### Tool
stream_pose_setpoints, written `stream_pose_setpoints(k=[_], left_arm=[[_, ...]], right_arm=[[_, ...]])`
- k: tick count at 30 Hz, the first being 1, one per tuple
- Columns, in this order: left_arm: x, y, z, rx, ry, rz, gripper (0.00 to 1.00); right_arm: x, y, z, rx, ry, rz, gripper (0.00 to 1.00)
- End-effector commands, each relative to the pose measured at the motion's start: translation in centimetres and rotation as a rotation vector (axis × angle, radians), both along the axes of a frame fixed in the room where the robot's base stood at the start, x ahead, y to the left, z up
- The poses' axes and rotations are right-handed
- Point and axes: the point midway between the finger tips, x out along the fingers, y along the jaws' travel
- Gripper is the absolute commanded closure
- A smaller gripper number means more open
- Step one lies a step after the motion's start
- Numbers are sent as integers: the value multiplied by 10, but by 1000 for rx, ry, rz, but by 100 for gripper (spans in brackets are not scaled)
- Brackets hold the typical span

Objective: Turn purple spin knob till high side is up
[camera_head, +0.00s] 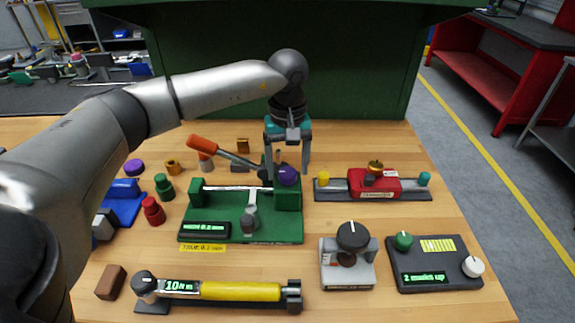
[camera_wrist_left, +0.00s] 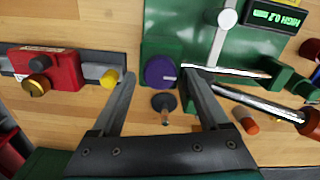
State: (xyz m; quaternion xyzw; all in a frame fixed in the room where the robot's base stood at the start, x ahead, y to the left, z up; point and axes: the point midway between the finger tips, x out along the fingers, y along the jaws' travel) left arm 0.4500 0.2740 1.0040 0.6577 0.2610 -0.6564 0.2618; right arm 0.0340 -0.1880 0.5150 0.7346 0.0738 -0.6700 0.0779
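The purple spin knob (camera_head: 289,175) sits on the right end of a green fixture (camera_head: 270,231) on the table. In the left wrist view the knob (camera_wrist_left: 160,72) is a round purple disc with a short pale mark pointing right. My left gripper (camera_head: 287,174) points down over it. Its fingers (camera_wrist_left: 158,75) are open, one on each side of the knob, with visible gaps; contact is not seen. The fixture's display (camera_wrist_left: 276,14) reads HIGH with about 0.2 mm. My right gripper is not in view.
An orange-handled lever (camera_head: 222,151) rises behind the fixture, left of my gripper. A red slide unit (camera_head: 373,184) stands to the right. A grey dial box (camera_head: 347,265), a yellow torque tool (camera_head: 240,291) and a two-knob panel (camera_head: 436,262) stand in front. Small loose parts lie left.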

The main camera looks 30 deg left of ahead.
Motion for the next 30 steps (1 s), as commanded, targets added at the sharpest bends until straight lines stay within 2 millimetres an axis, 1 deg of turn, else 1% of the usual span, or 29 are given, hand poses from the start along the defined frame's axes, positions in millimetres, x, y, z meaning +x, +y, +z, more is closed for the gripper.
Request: stream_pose_setpoints(k=[7,11,14,17,24,27,30], left_arm=[[0,0,-1,0,1,1,19],[0,0,7,-1,-1,2,19],[1,0,22,-1,-2,2,19],[1,0,45,0,-4,2,19],[1,0,103,0,-4,1,19],[0,0,123,0,-3,0,19],[0,0,138,0,-1,0,19]], right_arm=[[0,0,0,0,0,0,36],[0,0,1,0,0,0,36],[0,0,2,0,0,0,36],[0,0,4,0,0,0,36],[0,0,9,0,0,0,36],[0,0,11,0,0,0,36],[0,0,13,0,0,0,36]])
